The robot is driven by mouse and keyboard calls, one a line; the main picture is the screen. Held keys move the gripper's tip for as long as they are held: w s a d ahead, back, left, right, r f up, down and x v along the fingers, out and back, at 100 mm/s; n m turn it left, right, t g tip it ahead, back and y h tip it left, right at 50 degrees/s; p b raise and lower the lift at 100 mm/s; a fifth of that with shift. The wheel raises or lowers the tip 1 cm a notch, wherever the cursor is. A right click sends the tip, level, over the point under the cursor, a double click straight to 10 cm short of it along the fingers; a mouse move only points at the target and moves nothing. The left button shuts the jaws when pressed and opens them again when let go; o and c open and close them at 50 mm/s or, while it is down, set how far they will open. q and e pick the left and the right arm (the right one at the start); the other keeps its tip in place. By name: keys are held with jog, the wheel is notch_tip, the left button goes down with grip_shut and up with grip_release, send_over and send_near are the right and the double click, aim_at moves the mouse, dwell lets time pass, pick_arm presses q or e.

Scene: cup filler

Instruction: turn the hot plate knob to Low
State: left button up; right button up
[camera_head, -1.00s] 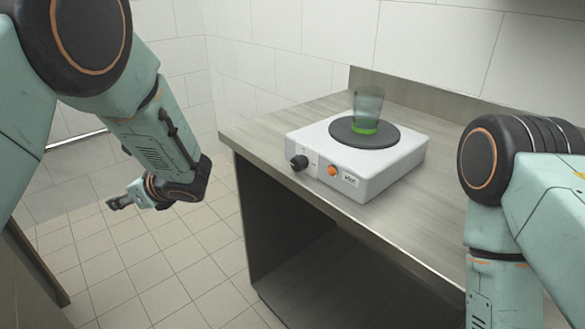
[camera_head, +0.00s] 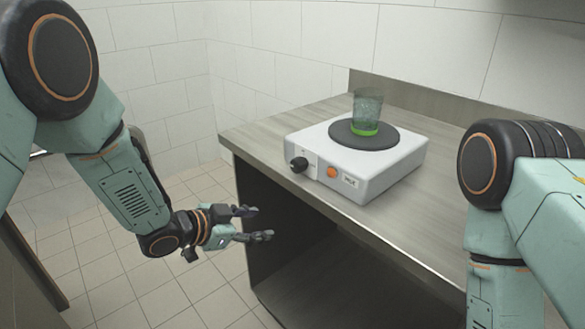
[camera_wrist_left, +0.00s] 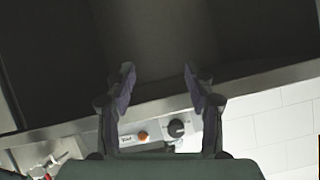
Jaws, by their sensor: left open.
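The hot plate (camera_head: 392,172) is a white box with a dark round plate (camera_head: 340,133) on top, standing on the steel counter. Its black knob (camera_head: 299,164) is on the front face at the left, beside an orange button (camera_head: 332,172). In the left wrist view the knob (camera_wrist_left: 177,128) and the orange button (camera_wrist_left: 143,136) show between the fingers. I cannot read the knob's setting. My left gripper (camera_head: 258,223) is open and empty, in front of and below the counter edge, apart from the knob. The right gripper is out of view.
A clear glass with a green base (camera_head: 367,108) stands on the round plate. The counter (camera_head: 262,140) has bare room left and right of the hot plate. Below it is a dark open space (camera_head: 300,240). Tiled walls stand behind.

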aim_at(294, 167)
pick_arm(q)
notch_tip(294, 167, up, 10)
jog(key=d+r+n+t+h, duration=0.1)
jog(key=d+n+t+h, duration=0.2)
jog(key=t+h, duration=0.15)
jog(key=shift+g, duration=0.45)
jog(key=x, duration=0.2)
jog(key=b+x, duration=0.1)
jog(key=x, duration=0.5)
jog(key=shift+w+a+f, duration=0.15)
jog(key=shift+w+a, duration=0.1)
jog(key=shift+w, duration=0.05)
grip_shut()
